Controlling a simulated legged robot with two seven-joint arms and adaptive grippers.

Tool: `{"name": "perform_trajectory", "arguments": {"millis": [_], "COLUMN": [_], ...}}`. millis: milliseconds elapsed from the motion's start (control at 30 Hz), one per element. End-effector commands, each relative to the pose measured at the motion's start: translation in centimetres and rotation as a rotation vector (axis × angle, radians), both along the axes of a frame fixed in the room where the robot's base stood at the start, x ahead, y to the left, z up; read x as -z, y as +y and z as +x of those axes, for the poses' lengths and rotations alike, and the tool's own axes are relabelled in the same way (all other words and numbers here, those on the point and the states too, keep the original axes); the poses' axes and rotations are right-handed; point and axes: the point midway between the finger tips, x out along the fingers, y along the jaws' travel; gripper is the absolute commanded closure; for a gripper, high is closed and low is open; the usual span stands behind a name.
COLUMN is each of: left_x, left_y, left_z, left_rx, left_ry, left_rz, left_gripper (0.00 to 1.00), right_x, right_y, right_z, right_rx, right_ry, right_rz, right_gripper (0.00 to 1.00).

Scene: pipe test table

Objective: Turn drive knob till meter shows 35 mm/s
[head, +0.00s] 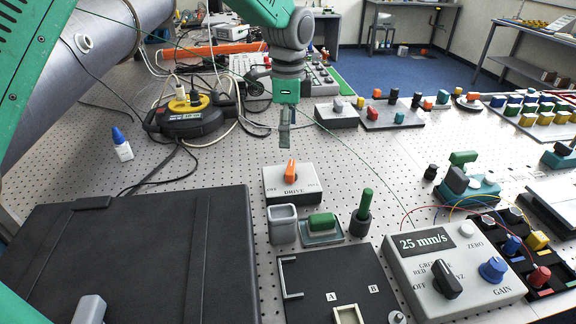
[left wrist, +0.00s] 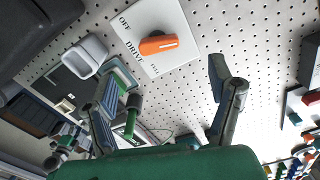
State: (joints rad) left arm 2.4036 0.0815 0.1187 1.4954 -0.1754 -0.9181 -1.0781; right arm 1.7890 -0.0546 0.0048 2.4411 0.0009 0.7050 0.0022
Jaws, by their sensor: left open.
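The orange drive knob (head: 290,172) sits on a pale box (head: 310,192) marked DRIVE. In the left wrist view the knob (left wrist: 158,45) lies slantwise on its box (left wrist: 150,18), with OFF at one side. The meter display (head: 423,241) on a grey console (head: 470,280) reads 25 mm/s. My left gripper (head: 287,140) is above and slightly behind the knob, pointing down. In the left wrist view its open fingers (left wrist: 166,82) stand wide apart, empty, with the knob beyond them and not visibly touched. My right gripper is not in view.
Close in front of the drive box are a grey open cup (head: 283,225), a green block (head: 322,221) on a tray and a green peg (head: 366,203) in a dark holder. A large black case (head: 140,260) lies left. A cable reel (head: 185,117) stands behind it. Perforated table is bare around the box's left.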

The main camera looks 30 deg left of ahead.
Motion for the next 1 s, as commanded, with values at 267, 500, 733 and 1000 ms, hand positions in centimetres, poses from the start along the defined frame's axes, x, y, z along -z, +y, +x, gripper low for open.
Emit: {"name": "perform_trajectory", "arguments": {"millis": [267, 500, 733, 1000], "left_x": [6.1, 9.7, 10.9, 10.8], "left_y": [-0.4, -0.2, 0.0, -0.2], "left_z": [-0.1, -0.1, 0.0, 0.0], "left_rx": [0.003, 0.003, 0.004, 0.004], "left_ry": [0.005, 0.003, 0.000, 0.001], "left_rz": [0.005, 0.002, 0.001, 0.002], "left_gripper": [0.24, 0.24, 0.24, 0.42], "right_x": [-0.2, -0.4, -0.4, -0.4], "right_y": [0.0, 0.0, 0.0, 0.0], "right_z": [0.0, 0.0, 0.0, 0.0], "right_rx": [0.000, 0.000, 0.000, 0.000], "right_ry": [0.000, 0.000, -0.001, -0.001], "right_rz": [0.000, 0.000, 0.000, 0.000], "right_gripper": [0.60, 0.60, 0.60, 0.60]}}
